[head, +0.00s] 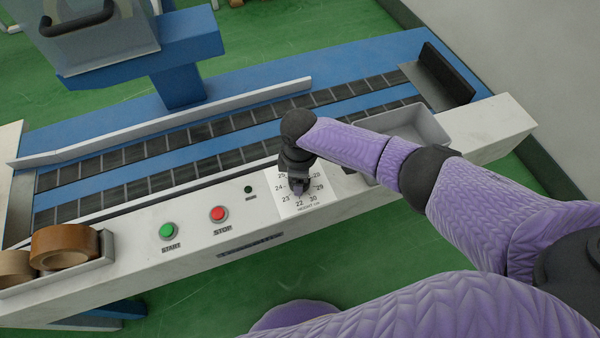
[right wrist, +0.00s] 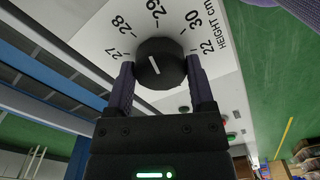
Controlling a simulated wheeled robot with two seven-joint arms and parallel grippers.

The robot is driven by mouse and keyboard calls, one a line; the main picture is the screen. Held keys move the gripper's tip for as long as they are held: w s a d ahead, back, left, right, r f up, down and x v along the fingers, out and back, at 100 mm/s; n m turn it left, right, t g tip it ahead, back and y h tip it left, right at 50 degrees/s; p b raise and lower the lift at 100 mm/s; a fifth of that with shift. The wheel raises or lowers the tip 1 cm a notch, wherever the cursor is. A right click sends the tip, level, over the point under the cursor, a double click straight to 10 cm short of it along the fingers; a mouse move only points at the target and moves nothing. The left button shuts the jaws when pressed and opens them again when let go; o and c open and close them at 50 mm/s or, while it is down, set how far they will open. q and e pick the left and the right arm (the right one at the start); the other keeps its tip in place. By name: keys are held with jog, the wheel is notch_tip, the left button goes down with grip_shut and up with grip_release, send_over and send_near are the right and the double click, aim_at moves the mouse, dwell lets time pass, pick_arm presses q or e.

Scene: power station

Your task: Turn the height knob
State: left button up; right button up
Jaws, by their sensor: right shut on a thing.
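The height knob (right wrist: 160,62) is a round black knob with a short white line on its face, seen in the right wrist view. It sits on a white dial plate (right wrist: 105,38) printed with numbers and "HEIGHT CM". My right gripper (right wrist: 162,82) is shut on the knob, with one finger on each side. In the head view the right gripper (head: 299,188) points down over the dial plate (head: 318,202) and hides the knob. The white line lies slightly slanted; which number it marks is unclear. My left gripper is not in view.
Left of the dial on the white front panel are a red stop button (head: 218,213) and a green start button (head: 167,231). Brown tape rolls (head: 65,246) stand in a holder at far left. Behind runs a blue conveyor (head: 240,140) with a guide rail. A grey tray (head: 418,127) is at right.

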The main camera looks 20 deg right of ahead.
jog(key=n, duration=0.2)
jog(key=shift+n, duration=0.8)
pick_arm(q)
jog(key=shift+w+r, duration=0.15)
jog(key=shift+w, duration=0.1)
pick_arm(e)
jog(key=shift+a+n, duration=0.1)
jog(key=shift+n, duration=0.5)
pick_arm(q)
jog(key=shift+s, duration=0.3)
